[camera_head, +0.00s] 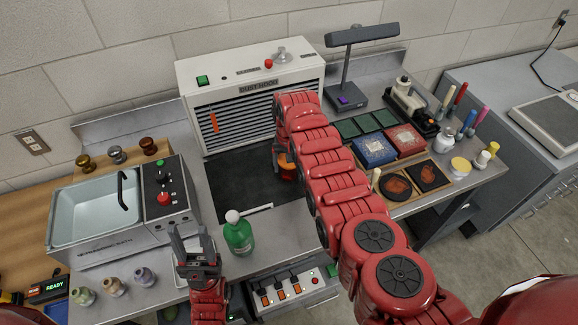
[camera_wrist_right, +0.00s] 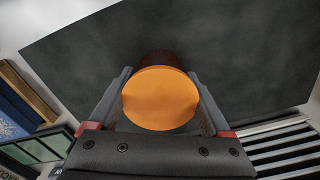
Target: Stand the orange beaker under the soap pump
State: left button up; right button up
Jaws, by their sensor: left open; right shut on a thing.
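The orange beaker (camera_head: 287,171) is at the dark mat in front of the dust hood, partly hidden by my right arm. My right gripper (camera_head: 281,158) is shut on it. In the right wrist view the beaker (camera_wrist_right: 160,98) shows as an orange disc between the two fingers of the gripper (camera_wrist_right: 159,78); I cannot tell whether it touches the mat. The soap pump (camera_head: 238,236), a green bottle with a white top, stands on the steel bench, left of and nearer than the beaker. My left gripper (camera_head: 190,235) is open and empty, left of the pump.
The dark mat (camera_head: 232,187) is mostly bare. The dust hood (camera_head: 250,85) stands behind it. A sink unit (camera_head: 95,222) is at left, with several small jars in front. Trays and coloured boxes (camera_head: 374,150) stand right of my right arm.

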jog(key=o, duration=1.2)
jog(key=shift+o, duration=0.2)
notch_tip(320, 180, up, 4)
jog(key=p, duration=0.4)
jog(key=shift+r, duration=0.2)
notch_tip(320, 180, up, 8)
jog(key=p, duration=0.1)
jog(key=shift+f+p, duration=0.2)
jog(key=shift+p, duration=0.2)
